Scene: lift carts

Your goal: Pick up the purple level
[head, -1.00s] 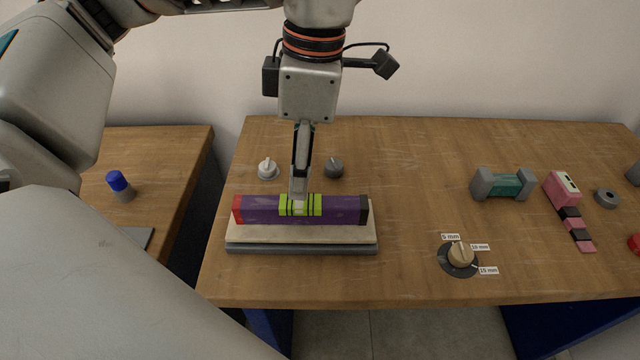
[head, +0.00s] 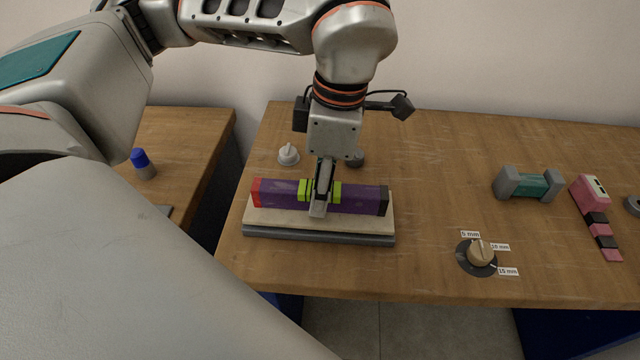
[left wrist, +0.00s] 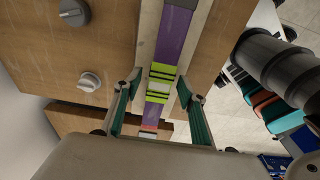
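The purple level (head: 360,199) has a red end at left, a dark end at right and lime-green bands around its middle. It lies along a cream and grey stand on the workbench. In the left wrist view the level (left wrist: 176,38) runs between my two fingers. My left gripper (head: 319,205) is over the level's middle, with one finger in front of the green bands; the far finger is hidden. In the left wrist view the left gripper (left wrist: 160,80) is open, with a finger on each side of the level and gaps visible. My right gripper is not in view.
The cream and grey stand (head: 300,230) sits near the bench's left front. Two small knobs, one white (head: 288,155) and one dark (head: 356,160), are behind it. A labelled dial (head: 480,254), a teal and grey block (head: 530,184) and a pink piece (head: 588,192) lie right.

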